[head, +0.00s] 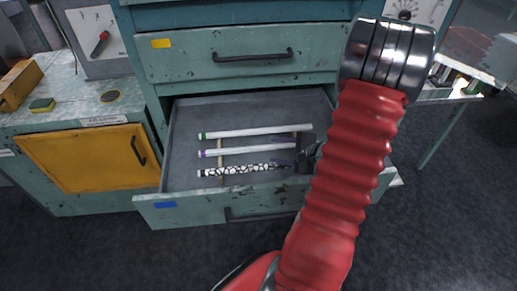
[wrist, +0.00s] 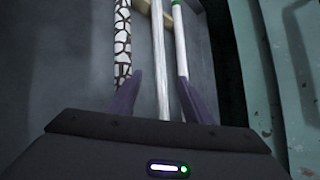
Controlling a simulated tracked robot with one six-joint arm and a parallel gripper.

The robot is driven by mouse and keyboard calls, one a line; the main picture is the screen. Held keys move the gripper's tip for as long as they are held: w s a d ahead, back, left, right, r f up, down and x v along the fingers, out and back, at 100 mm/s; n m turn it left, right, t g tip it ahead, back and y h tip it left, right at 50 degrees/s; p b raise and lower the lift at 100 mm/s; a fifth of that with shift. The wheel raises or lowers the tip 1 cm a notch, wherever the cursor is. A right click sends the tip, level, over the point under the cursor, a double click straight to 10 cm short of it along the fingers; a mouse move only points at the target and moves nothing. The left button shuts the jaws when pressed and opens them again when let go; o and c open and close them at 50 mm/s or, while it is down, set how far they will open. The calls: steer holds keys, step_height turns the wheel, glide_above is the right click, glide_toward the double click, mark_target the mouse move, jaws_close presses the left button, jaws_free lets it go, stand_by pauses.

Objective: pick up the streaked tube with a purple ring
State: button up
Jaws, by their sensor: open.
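The streaked tube with a purple ring (head: 240,151) lies in the open drawer as the middle of three parallel tubes, its purple-ringed end to the left. My gripper (head: 283,150) is low over the tubes' right ends, open, its fingers on either side of the middle tube. In the wrist view the streaked tube (wrist: 159,55) runs between the open fingers of my gripper (wrist: 160,82), with visible gaps. Its near end is hidden by the gripper body, and its purple ring is out of that view.
A green-ringed white tube (head: 255,131) lies behind; in the wrist view it (wrist: 180,50) is close by the right finger. A black-and-white crackle tube (head: 238,170) lies in front, near the left finger in the wrist view (wrist: 122,45). A thin wooden support (head: 220,162) crosses under the tubes. Drawer walls (head: 170,150) surround them.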

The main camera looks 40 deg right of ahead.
mark_target(262, 148)
steer(key=shift+x, duration=0.95)
steer(key=shift+a, duration=0.1)
steer(key=shift+w+a+f, duration=0.1)
steer(key=shift+w+f, duration=0.2)
steer(key=shift+w, duration=0.05)
steer(key=x, duration=0.4)
steer(key=shift+w, duration=0.15)
steer(key=shift+c, duration=0.6)
jaws_close()
